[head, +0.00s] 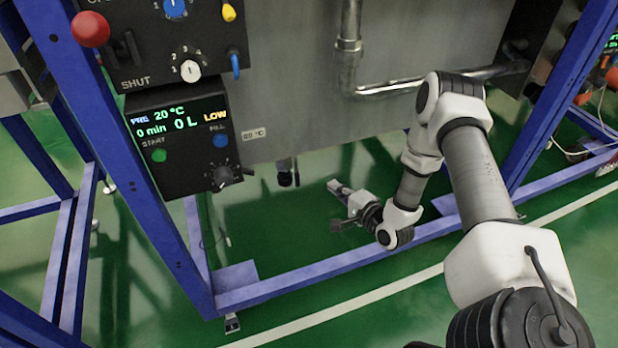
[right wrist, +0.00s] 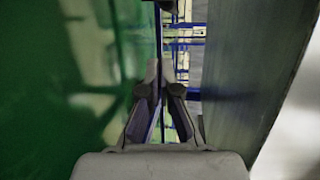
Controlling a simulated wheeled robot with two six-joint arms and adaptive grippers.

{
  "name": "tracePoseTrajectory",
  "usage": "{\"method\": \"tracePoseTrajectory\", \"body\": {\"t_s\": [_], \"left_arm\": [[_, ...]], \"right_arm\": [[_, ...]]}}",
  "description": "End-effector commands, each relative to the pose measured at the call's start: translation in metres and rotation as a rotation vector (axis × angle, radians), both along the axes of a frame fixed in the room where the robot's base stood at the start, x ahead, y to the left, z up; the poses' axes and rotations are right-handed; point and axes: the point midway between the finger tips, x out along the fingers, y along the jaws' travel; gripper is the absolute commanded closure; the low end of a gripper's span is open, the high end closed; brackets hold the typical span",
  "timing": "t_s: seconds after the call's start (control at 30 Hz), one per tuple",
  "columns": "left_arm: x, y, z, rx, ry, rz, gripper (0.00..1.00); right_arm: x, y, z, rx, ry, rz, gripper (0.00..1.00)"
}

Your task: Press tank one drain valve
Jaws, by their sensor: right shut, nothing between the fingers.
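Under the lower edge of the grey tank (head: 290,85) hangs a small dark fitting with a lighter pipe stub, which looks like the drain valve (head: 286,178). My right gripper (head: 334,185) is shut and empty, below the tank edge and to the right of this fitting, apart from it in the head view. In the right wrist view the fingers (right wrist: 160,75) meet at their tips with nothing between them. A dark piece at the top edge of that view is cut off, and I cannot tell what it is. My left gripper is not in view.
A blue frame (head: 340,270) runs in front of and around the tank. A control box (head: 180,140) with a lit display, buttons and a knob stands left of the fitting. A metal pipe (head: 410,85) bends across the tank. The green floor (head: 275,225) below is clear.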

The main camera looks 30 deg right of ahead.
Motion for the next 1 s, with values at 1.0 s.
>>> {"method": "tracePoseTrajectory", "body": {"t_s": [1.0], "left_arm": [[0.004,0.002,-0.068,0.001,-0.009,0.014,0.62]], "right_arm": [[0.084,0.04,-0.013,-0.001,0.001,0.0,1.0]]}}
